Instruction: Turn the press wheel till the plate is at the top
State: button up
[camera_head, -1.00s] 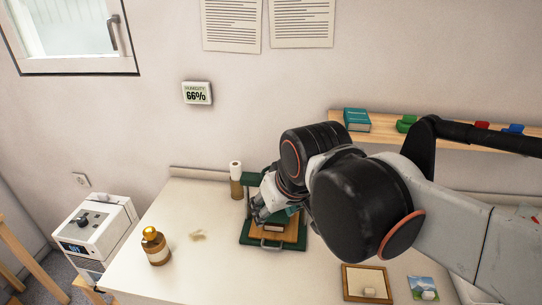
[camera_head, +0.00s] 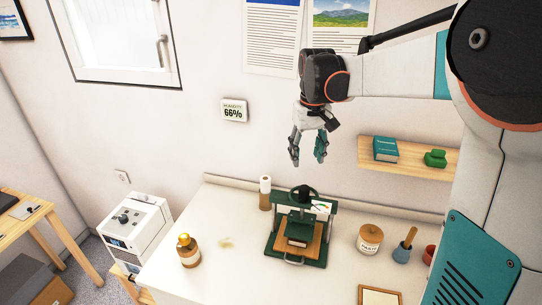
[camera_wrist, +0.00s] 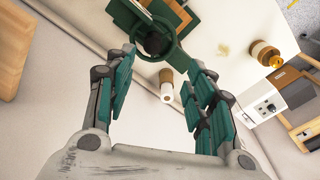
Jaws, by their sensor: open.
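The dark green press (camera_head: 297,258) stands on the white worktop, with its wheel (camera_head: 304,192) on top. Its green plate (camera_head: 300,229) sits low in the frame, close above a small brown book-like block (camera_head: 298,242). I cannot tell whether plate and block touch. My gripper (camera_head: 308,157) is open and empty, pointing down, well above the wheel and apart from it. In the wrist view the wheel (camera_wrist: 154,44) shows beyond the spread fingers of my gripper (camera_wrist: 164,82), toward the upper left. The plate is not clearly seen there.
A pale roll (camera_head: 265,190) stands just left of the press. A lidded jar (camera_head: 369,240) and a blue pot with a brush (camera_head: 402,252) stand to its right. A brown bottle (camera_head: 188,252) is at left. A wooden shelf (camera_head: 408,160) is on the wall.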

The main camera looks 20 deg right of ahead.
aim_at(305, 187)
jog(key=shift+g, duration=0.3)
jog(key=f, duration=0.4)
jog(key=w+d+f+b, duration=0.1)
jog(key=f, duration=0.9)
jog(key=shift+w+d, duration=0.2)
jog(key=shift+w, duration=0.2)
jog(key=c, duration=1.1)
